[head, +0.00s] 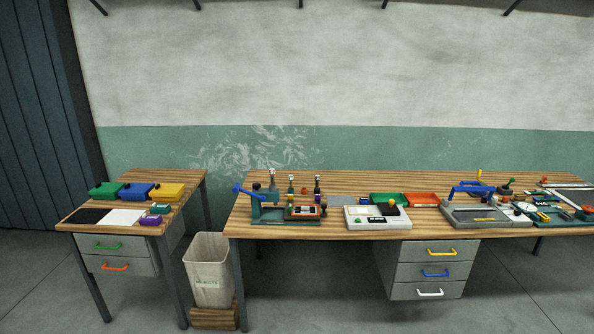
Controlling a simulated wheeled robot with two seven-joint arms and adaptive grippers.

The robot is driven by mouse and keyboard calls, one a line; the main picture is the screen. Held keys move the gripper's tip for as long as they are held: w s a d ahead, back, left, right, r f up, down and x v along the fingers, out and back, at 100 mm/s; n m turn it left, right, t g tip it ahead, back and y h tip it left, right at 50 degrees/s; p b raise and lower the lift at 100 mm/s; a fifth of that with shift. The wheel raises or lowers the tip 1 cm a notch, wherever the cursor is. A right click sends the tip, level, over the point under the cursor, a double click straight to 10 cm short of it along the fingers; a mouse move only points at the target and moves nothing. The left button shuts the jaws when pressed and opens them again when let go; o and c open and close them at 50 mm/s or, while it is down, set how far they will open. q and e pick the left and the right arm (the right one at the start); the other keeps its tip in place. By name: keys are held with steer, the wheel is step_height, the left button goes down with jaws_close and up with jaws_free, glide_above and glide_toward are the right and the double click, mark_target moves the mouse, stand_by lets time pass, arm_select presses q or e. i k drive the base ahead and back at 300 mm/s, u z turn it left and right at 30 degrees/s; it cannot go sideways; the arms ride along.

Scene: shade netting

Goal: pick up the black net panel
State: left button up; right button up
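In the head view, a flat black panel (87,216) lies on the small wooden table (187,203) at the left, near that table's front left corner. It lies beside a flat white panel (125,217), on the white panel's left. The black panel looks like the net panel, but its weave is too small to make out. Neither of my grippers shows in the head view.
Green (105,190), blue (137,191) and yellow (167,191) boxes stand behind the panels. Small green and purple items lie to their right. A waste bin (209,272) stands between the small table and a long bench (345,190) crowded with tools. Floor in front is clear.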

mark_target(297, 210)
steer(key=u, duration=0.15)
steer(key=i, duration=1.95)
steer(key=u, duration=0.15)
